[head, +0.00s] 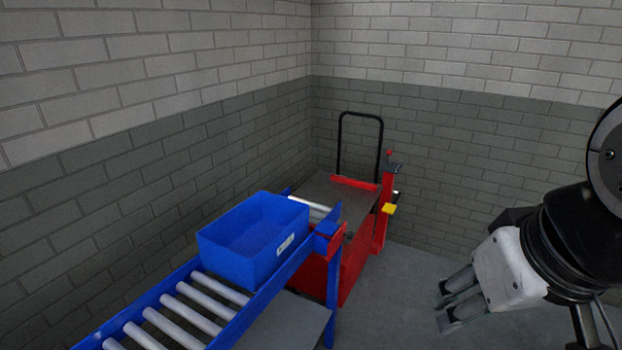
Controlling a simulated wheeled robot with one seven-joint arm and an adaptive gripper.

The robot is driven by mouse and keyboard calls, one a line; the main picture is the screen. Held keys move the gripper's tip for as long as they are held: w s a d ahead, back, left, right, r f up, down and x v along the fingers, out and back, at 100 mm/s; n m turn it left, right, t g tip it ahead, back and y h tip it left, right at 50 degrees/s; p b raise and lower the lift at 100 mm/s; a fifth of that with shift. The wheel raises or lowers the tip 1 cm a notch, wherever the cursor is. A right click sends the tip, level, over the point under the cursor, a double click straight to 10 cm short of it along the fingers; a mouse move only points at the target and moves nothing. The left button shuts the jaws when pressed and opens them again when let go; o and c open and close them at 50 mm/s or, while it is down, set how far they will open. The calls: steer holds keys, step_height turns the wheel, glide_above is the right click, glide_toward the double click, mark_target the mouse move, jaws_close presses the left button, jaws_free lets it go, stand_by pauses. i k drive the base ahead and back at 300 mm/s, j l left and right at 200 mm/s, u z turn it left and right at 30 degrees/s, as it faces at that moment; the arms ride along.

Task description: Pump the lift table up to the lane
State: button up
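The lift table (344,192) is red with a flat grey top and stands behind the far end of the lane. A black push handle (361,114) rises at its back. A yellow pedal (389,209) sticks out low on its right side, below a red post with a dark lever (393,168). The blue roller lane (187,317) runs from the lower left toward the table. I cannot tell the exact height difference between the tabletop and the lane. My gripper (443,305) is at the lower right, empty, fingertips apart, well clear of the pedal.
A blue tote (252,238) sits on the lane rollers near the table. Brick walls close in behind and to the left. Grey floor (392,296) is open between the table and my gripper. A grey panel (285,322) lies below the lane's right rail.

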mark_target(387, 208)
steer(key=i+l+z, duration=0.15)
steer(key=i+z, duration=0.2)
steer(key=i, duration=0.75)
steer(key=i+j+z, duration=0.15)
steer(key=i+z, duration=0.15)
steer(key=i, duration=0.8)
